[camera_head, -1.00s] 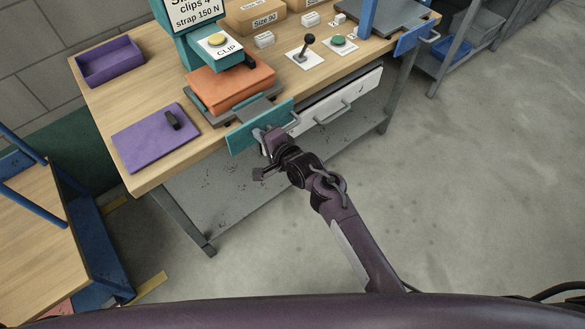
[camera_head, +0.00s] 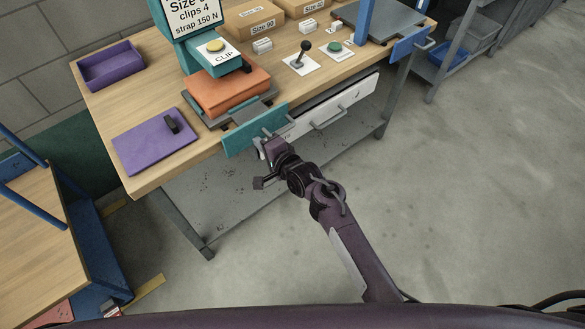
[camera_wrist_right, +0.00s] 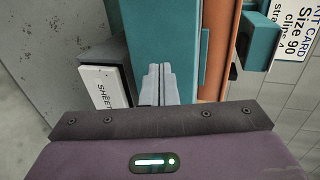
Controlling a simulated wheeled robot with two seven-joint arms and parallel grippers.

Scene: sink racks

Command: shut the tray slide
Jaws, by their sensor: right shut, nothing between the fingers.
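The tray slide has a teal front panel (camera_head: 240,138) at the bench's front edge, with a grey handle on it. Its grey tray (camera_head: 262,109) shows in a short strip between the panel and an orange block (camera_head: 228,92). My right gripper (camera_head: 266,138) is shut and empty, its tips at the outer face of the panel. In the right wrist view, the shut fingers (camera_wrist_right: 158,84) point at the teal panel (camera_wrist_right: 160,35); whether they touch it is hard to tell. My left gripper is not in view.
A white drawer front (camera_head: 335,108) is right of the panel, also seen in the wrist view (camera_wrist_right: 103,87). A teal clip press (camera_head: 213,55) stands behind the orange block. A purple plate (camera_head: 152,145) lies to its left. The floor in front is clear.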

